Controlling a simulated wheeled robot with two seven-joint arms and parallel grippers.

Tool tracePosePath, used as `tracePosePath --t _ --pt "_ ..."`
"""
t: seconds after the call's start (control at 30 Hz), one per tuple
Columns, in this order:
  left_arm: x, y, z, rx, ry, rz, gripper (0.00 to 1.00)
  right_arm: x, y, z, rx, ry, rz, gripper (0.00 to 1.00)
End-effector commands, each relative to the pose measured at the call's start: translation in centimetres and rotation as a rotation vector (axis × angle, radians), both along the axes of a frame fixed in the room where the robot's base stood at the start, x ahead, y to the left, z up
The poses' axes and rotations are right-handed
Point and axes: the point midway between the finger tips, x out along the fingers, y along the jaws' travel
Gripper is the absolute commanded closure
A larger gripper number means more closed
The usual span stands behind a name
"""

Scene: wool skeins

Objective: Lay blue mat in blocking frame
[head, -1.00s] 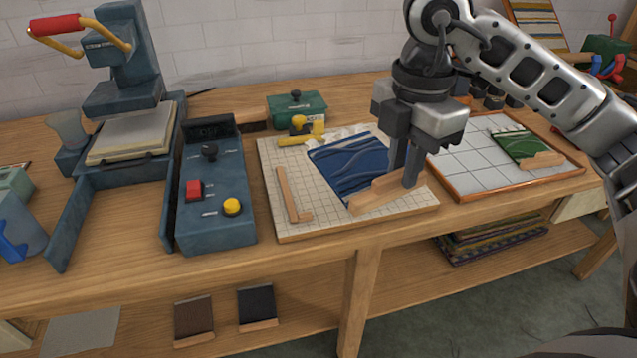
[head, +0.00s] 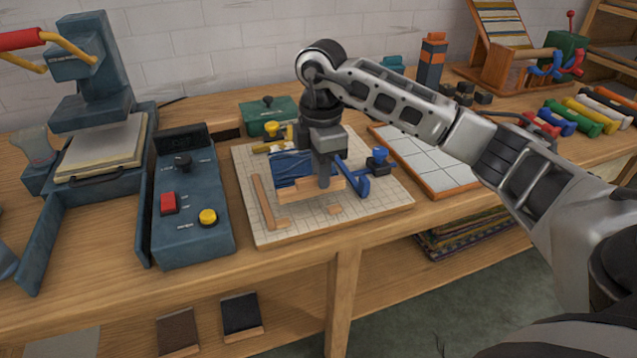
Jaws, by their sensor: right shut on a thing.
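The blue mat (head: 289,165), with a wooden bar (head: 296,194) along its near edge, is at my right gripper (head: 324,182). The gripper points down and is shut on the mat at the bar. It holds the mat over the pale gridded board (head: 385,204); the mat looks raised, but its exact height is unclear. The fingers hide part of the mat. The blocking frame (head: 413,159), a white tiled panel with a wooden rim, lies right of the board. My right arm covers its right part. My left gripper is not in view.
A wooden L-shaped piece (head: 262,204) and a blue tool (head: 354,180) are on the gridded board, left and right of the mat. A control box (head: 187,215) and a press (head: 92,140) stand left. Coloured skeins (head: 582,112) lie at the right.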

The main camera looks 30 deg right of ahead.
Motion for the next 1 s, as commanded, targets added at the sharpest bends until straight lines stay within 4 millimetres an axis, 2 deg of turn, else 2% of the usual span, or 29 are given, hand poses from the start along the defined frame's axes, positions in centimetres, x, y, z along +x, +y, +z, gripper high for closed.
tracePosePath --t 0.17,0.37,0.73,0.77,0.83,1.0 --pt "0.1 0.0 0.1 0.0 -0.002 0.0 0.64 0.8 0.1 -1.0 0.0 0.0 0.0 1.0" --pt "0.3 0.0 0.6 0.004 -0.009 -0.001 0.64 0.7 0.0 -3.7 -0.001 0.001 0.001 1.0" --pt "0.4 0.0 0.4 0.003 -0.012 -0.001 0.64 0.7 0.1 -4.3 0.0 -0.001 0.001 1.0" --pt "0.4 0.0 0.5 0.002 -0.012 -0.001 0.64 0.7 0.1 -4.3 0.0 -0.001 0.001 0.81" --pt "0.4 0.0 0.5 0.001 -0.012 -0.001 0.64 0.7 0.1 -4.2 0.0 -0.001 0.001 0.62" --pt "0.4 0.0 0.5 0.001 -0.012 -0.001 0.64 0.7 0.1 -4.2 0.0 -0.001 0.001 0.62"
